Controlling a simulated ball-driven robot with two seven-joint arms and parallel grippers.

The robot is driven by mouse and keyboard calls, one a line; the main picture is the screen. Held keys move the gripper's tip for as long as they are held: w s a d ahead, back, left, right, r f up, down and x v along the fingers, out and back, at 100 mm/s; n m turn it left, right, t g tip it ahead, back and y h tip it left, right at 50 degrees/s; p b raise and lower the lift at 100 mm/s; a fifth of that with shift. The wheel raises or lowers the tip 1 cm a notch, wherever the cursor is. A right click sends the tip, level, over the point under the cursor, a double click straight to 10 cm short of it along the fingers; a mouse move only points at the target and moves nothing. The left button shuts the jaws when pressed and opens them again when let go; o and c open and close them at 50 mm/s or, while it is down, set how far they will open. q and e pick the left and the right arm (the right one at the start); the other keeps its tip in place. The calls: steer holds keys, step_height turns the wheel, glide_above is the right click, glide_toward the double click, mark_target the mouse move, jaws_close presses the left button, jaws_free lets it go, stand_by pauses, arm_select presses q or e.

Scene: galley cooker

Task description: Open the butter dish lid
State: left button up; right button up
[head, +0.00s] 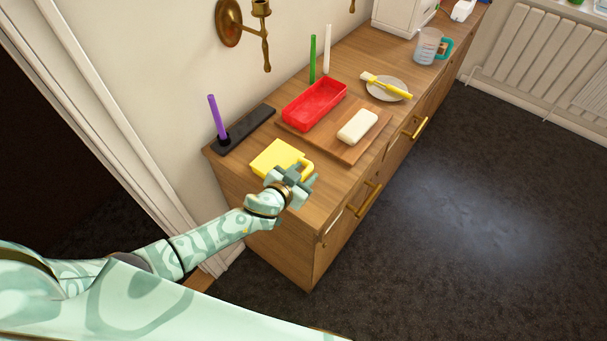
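A yellow lid-like box (276,157) with a looped handle (307,169) sits on the near left end of the wooden counter. My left gripper (303,178) is right at the handle, partly covering it. Whether its fingers are closed around the handle or just beside it I cannot tell. An open red dish (314,103) stands on a wooden board (335,147), apart from the yellow piece. A white butter-like block (358,126) lies on the same board, outside the dish. My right gripper is not in view.
A purple candle (217,117) stands in a black holder (247,130) behind the yellow piece. Green (312,60) and white (326,49) candles stand by the wall. A plate (389,89) with a yellow-handled utensil and a measuring jug (428,47) are farther right. Drawer handles (365,199) jut out in front.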

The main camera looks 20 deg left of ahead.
arm_select(q)
steer(key=shift+w, duration=0.1)
jaws_close()
steer(key=shift+r, duration=0.1)
